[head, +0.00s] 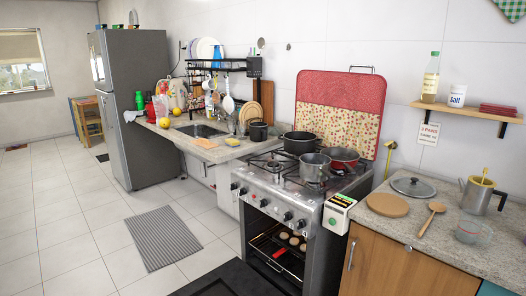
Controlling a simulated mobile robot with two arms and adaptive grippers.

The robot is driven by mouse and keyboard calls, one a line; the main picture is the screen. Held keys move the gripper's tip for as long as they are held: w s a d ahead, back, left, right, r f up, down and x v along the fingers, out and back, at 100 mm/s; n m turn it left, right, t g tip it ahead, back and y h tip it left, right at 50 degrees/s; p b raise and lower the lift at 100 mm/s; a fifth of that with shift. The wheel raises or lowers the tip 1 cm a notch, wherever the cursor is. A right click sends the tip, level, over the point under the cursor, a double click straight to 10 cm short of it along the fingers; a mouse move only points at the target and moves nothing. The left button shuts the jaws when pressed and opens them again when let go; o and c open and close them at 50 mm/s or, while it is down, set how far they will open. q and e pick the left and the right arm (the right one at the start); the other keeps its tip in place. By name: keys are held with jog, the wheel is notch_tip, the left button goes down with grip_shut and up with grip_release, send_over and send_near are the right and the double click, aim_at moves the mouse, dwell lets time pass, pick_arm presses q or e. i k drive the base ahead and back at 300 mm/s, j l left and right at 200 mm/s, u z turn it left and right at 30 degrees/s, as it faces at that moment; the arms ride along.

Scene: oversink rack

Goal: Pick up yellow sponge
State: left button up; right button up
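A small pale yellow item (232,142) lies on the counter at the front right of the sink (202,131). It may be the yellow sponge, but it is too small to tell. Neither of my grippers is in view.
A stove (290,185) with several pots stands in the middle, its oven open low in front. A fridge (137,105) is at the left. A dish rack (217,65) hangs over the sink. A grey striped mat (162,236) lies on otherwise open floor.

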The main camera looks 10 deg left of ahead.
aim_at(231, 142)
jog(key=i+j+u, duration=0.25)
jog(key=j+u, duration=0.15)
jog(key=j, duration=0.25)
jog(key=i+j+u, duration=0.45)
jog(key=j, duration=0.15)
jog(key=i+j+u, duration=0.55)
jog(key=i, duration=0.45)
jog(key=i+j+u, duration=0.1)
jog(key=i+j, duration=0.2)
jog(key=i, duration=0.3)
jog(key=i+j+u, duration=0.15)
jog(key=i, duration=0.5)
jog(key=i+l+z, duration=0.1)
jog(key=i+z, duration=0.75)
jog(key=i+j+z, duration=0.1)
jog(key=i+z, duration=0.3)
jog(key=i+j+z, duration=0.2)
jog(key=z, duration=0.25)
